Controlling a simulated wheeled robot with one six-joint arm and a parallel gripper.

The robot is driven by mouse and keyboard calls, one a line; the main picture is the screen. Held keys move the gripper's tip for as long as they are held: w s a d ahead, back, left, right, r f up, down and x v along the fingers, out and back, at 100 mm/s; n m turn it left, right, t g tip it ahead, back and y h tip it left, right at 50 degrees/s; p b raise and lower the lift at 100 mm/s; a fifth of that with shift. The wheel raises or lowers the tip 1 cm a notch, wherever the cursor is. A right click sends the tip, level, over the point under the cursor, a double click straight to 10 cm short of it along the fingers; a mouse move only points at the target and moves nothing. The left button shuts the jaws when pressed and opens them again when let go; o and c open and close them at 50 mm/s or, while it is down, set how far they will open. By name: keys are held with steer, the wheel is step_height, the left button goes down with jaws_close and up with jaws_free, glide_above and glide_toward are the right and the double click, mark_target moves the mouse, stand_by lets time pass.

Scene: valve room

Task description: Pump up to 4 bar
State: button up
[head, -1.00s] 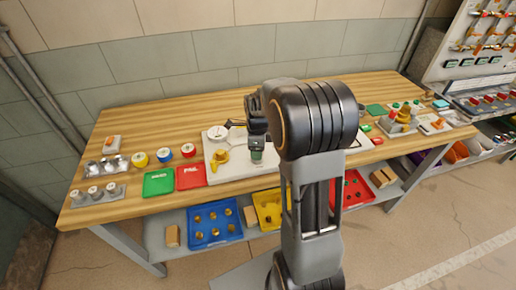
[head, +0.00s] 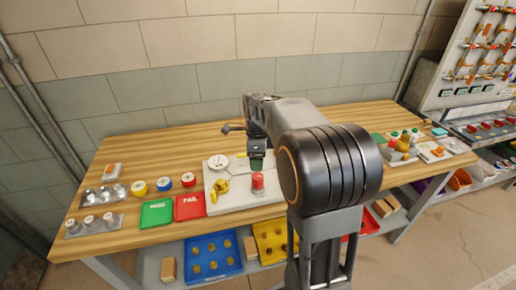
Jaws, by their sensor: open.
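A white plate (head: 236,201) lies on the wooden bench, left of my arm. On it are a round white gauge (head: 218,162), a brass-yellow valve fitting (head: 219,186) and a red-topped cylinder (head: 258,181). The gauge is too small to read. My gripper (head: 257,167) points down over the plate, open and empty. Its tips appear just above or behind the red top; I cannot tell whether they touch it. My arm hides the bench to the right of the plate.
A green PASS tray (head: 156,212) and a red FAIL tray (head: 189,207) lie left of the plate. Coloured rings and metal parts stand further left. A blue bin (head: 213,257) and a yellow bin (head: 274,240) sit on the shelf below. The bench behind the gauge is clear.

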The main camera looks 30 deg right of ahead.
steer(key=shift+r, duration=2)
steer(key=f+n, duration=0.1)
steer(key=n, duration=0.4)
steer(key=s+f+n, duration=0.1)
steer(key=n, duration=0.2)
steer(key=shift+a+f, duration=0.15)
steer(key=shift+f, duration=0.2)
steer(key=s+a+n+t, duration=0.2)
steer(key=s+a+n, duration=0.2)
steer(key=s+n, duration=0.3)
steer(key=s+a+f+n+t, duration=0.1)
steer(key=s+a+n+t, duration=0.1)
steer(key=s+a+n, duration=0.3)
steer(key=s+n, duration=0.3)
steer(key=n, duration=0.1)
steer(key=shift+f, duration=0.2)
stand_by(0.5)
